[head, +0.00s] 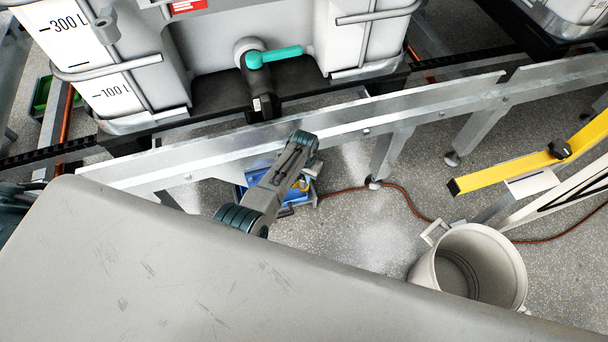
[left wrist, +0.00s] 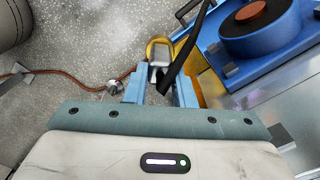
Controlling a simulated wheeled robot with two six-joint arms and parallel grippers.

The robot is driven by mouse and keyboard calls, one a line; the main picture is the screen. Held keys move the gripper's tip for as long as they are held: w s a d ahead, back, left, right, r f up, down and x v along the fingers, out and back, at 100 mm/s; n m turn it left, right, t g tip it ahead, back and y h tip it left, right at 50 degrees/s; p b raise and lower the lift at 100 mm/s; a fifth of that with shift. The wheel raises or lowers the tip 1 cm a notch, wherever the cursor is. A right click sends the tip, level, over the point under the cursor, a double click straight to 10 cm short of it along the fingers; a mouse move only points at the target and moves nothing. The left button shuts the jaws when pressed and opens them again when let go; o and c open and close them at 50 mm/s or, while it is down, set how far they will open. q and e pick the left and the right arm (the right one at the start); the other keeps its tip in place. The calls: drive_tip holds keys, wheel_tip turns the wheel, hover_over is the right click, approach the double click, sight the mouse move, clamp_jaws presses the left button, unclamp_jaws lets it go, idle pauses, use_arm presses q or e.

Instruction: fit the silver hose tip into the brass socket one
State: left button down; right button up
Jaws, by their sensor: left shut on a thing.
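My left gripper (left wrist: 160,92) shows its two blue fingers in the left wrist view. They are closed about a small silver-grey piece (left wrist: 157,73), which looks like the silver hose tip. A black hose or strap (left wrist: 186,52) slants across it and partly hides it. A brass-yellow ring (left wrist: 152,46) lies just beyond the tip and looks like a socket. I cannot tell whether tip and ring touch. My right gripper is in neither view.
A blue unit with a black, copper-centred disc (left wrist: 262,22) stands beside the fingers. An orange-red hose (head: 405,197) runs over the floor. The metal rail (head: 230,158), a white tank with a teal valve handle (head: 275,56) and a bucket (head: 437,270) stand around.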

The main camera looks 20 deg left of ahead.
use_arm(q)
drive_tip(key=c, duration=0.7)
unclamp_jaws()
drive_tip(key=shift+o, duration=0.2)
